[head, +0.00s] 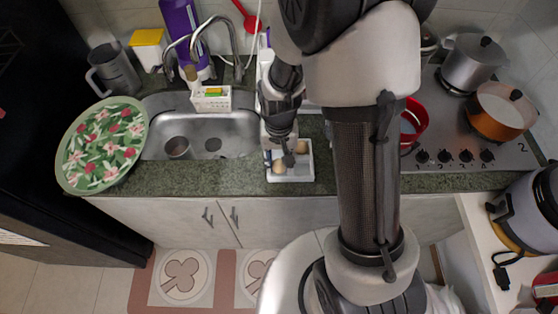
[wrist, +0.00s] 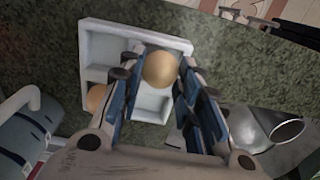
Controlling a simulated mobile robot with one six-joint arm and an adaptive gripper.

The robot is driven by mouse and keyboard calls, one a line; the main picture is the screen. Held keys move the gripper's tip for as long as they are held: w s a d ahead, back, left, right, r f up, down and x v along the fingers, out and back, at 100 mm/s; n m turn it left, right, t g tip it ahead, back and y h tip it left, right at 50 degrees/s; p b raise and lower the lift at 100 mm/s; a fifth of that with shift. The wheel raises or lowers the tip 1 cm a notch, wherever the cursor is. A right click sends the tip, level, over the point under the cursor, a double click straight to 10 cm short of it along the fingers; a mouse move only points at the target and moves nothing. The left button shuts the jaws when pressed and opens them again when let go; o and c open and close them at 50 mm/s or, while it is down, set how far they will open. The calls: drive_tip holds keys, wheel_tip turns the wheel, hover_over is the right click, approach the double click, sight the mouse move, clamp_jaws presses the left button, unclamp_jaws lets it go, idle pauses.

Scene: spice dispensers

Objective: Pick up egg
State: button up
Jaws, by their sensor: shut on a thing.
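A tan egg (wrist: 160,68) sits between the two fingers of my gripper (wrist: 158,75) in the wrist view. The fingers are shut on it, above a white compartmented tray (wrist: 98,42). A second tan egg (wrist: 96,97) lies in the tray at the left, partly hidden by my gripper. In the head view my gripper (head: 288,158) points down over the white tray (head: 293,178) on the green counter. An egg (head: 302,147) shows there beside the fingers; I cannot tell which of the two it is.
The sink (head: 235,142) is left of the tray, with a white sponge caddy (head: 211,103) at its back edge. A green floral plate (head: 102,146) leans at the far left. A red pot (head: 412,121) and the stove (head: 458,135) are to the right. The counter's front edge is close to the tray.

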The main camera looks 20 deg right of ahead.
wheel_tip(320, 180, up, 18)
drive_tip(key=p, duration=0.5)
drive_tip(key=n+b, duration=0.4)
drive_tip(key=b, duration=0.2)
approach(279, 160)
drive_tip(key=w+f, duration=0.4)
drive_tip(key=f, duration=0.1)
drive_tip(key=shift+d+r, duration=0.1)
